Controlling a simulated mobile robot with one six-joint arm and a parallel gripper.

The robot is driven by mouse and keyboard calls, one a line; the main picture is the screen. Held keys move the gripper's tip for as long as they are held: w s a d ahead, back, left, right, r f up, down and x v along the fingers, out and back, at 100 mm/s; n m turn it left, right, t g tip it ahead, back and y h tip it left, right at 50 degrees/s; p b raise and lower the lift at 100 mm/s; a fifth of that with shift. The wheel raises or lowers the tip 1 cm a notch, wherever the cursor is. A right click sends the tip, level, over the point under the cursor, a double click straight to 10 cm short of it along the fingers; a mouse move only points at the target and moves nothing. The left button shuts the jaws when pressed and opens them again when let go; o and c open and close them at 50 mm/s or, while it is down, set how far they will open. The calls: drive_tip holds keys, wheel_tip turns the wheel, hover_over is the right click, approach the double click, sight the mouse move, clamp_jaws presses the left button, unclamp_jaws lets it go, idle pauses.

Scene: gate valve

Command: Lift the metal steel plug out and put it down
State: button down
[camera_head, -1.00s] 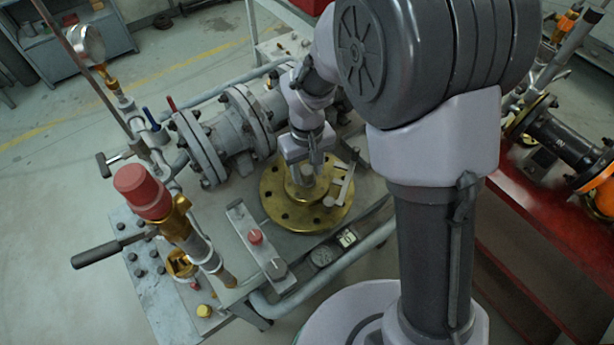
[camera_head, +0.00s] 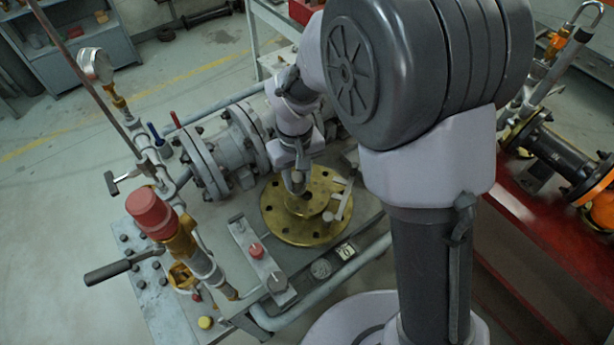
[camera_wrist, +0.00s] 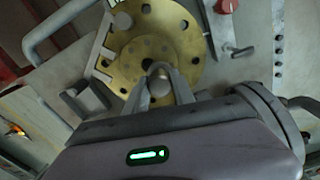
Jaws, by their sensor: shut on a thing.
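The steel plug (camera_wrist: 159,70) shows in the wrist view as a small grey rounded metal piece between my fingertips. My gripper (camera_wrist: 160,86) is shut on it. Behind it lies the round brass flange (camera_wrist: 178,20) with holes around its rim; a dark central opening shows partly beside the plug. In the head view my gripper (camera_head: 297,188) is over the raised hub of the brass flange (camera_head: 278,222), and the plug is hard to make out there. How far the plug's lower end clears the hub cannot be told.
A grey bar-like part (camera_head: 341,200) stands on the flange's right side. A panel with a red knob (camera_head: 257,251) is in front left. A red-capped valve (camera_head: 151,212) rises farther left, and grey flanged pipe (camera_head: 215,155) lies behind. Bare bench is limited.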

drive_tip(key=a+r+p, duration=0.2)
drive_tip(key=a+p, duration=0.1)
drive_tip(key=a, duration=0.4)
drive_tip(key=a+r+p, duration=0.3)
drive_tip(key=a, duration=0.3)
drive_tip(key=shift+s+a+r, duration=0.25)
drive_tip(key=shift+a+r, duration=0.1)
drive_tip(key=shift+a, duration=0.05)
